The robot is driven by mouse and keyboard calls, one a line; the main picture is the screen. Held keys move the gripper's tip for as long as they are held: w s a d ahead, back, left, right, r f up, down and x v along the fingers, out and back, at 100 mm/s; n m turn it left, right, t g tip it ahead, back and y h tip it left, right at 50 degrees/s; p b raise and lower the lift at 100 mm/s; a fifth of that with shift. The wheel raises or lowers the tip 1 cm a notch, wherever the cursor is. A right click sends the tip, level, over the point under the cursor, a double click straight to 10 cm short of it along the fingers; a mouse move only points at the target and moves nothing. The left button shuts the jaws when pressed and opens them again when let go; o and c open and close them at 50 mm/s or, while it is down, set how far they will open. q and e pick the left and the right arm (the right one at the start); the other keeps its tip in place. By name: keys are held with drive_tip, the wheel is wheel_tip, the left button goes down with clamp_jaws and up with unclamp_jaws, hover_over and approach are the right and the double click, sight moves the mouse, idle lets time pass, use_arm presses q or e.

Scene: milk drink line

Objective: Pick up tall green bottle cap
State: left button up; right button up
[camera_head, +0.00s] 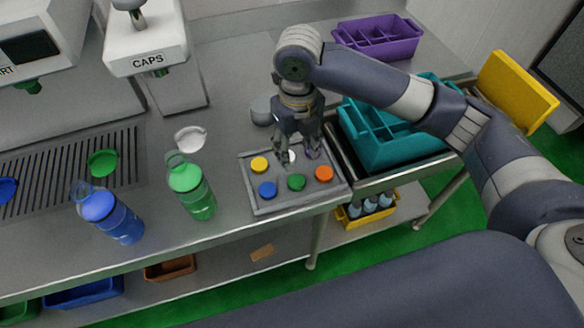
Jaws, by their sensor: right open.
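A grey tray (267,208) on the steel counter holds small round caps in two rows. The green cap (296,182) sits in the middle of its front row, between the blue cap (267,189) and the orange cap (324,174). My right gripper (299,154) is open and points down over the back row. Its fingers partly cover the white cap (291,157) and a purple cap at the back right; contact cannot be told. A tall green bottle (191,188) stands left of the tray. My left gripper is out of view.
A blue bottle (110,216) stands further left. The yellow cap (259,165) is at the tray's back left. A teal crate (376,150) adjoins the tray's right side. A purple crate (377,37) and the CAPS machine (146,50) stand behind. A grey cylinder (261,111) is behind the tray.

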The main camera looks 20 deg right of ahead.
sight(296, 180)
drive_tip(key=f, duration=0.2)
drive_tip(key=s+f, duration=0.1)
drive_tip(key=f, duration=0.1)
drive_tip(key=shift+s, duration=0.1)
drive_tip(key=f+p, duration=0.1)
drive_tip(key=f, duration=0.3)
drive_tip(key=shift+a+f+p, duration=0.1)
drive_tip(key=shift+a+p, duration=0.1)
drive_tip(key=shift+p, duration=0.15)
drive_tip(key=shift+f, duration=0.5)
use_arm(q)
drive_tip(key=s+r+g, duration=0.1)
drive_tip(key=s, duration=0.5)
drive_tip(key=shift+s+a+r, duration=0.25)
use_arm(e)
drive_tip(key=c, duration=0.5)
